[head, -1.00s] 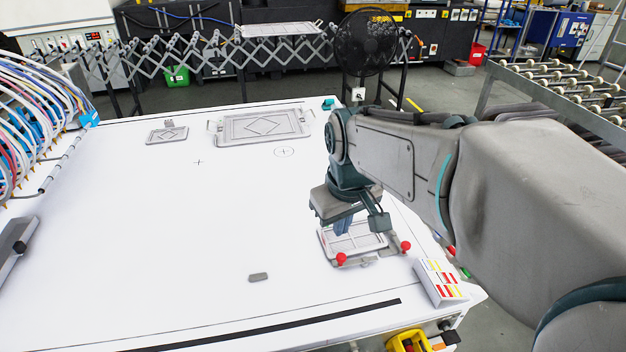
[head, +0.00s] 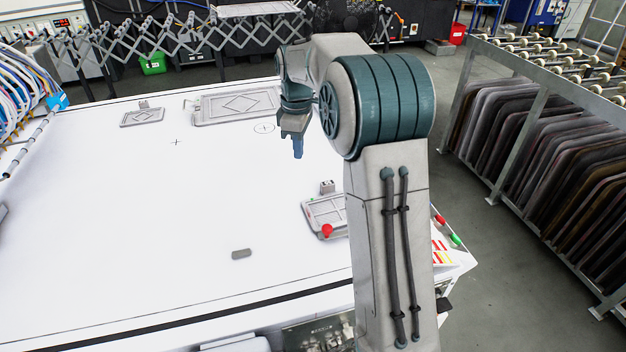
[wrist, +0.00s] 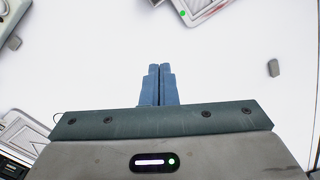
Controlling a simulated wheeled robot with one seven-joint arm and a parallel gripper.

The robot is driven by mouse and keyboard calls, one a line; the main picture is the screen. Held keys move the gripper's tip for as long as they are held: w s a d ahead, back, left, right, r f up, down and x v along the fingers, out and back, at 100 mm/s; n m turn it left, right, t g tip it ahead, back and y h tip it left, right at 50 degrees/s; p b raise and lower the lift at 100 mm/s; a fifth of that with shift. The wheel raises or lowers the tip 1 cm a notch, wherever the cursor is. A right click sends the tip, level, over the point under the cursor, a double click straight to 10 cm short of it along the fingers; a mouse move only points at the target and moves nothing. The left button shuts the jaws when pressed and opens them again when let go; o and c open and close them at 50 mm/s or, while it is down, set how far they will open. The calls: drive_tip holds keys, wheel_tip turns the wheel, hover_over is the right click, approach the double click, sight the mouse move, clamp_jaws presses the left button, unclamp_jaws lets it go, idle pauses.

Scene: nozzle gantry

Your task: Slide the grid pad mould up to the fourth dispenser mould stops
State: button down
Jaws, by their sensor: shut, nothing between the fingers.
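The grid pad mould (head: 325,210), a pale grey tray with a grid of panels, lies at the right front of the white table. Its right part is hidden behind my arm, and part of it shows at the top of the wrist view (wrist: 205,10). A red knob (head: 327,230) stands at its near edge. My gripper (head: 298,154) is shut and empty, with blue fingers pointing down. It is apart from the mould, farther back above the table; its fingers also show in the wrist view (wrist: 159,68). I cannot make out the fourth dispenser's mould stops.
A large diamond-patterned mould (head: 205,117) and a smaller one (head: 142,117) lie at the table's back. Bundled hoses (head: 22,105) stand at the left edge. A small grey block (head: 241,254) lies near the front. The table's middle is clear.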

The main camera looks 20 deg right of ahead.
sight(321, 183)
wheel_tip(321, 183, down, 10)
drive_tip(key=shift+f, duration=0.1)
drive_tip(key=d, duration=0.1)
drive_tip(key=s+d, duration=0.1)
drive_tip(key=d, duration=0.1)
drive_tip(key=shift+s, duration=0.3)
drive_tip(key=shift+s+d, duration=0.1)
drive_tip(key=shift+d, duration=0.2)
drive_tip(key=shift+s+d, duration=0.35)
drive_tip(key=shift+d, duration=0.25)
drive_tip(key=shift+d, duration=0.1)
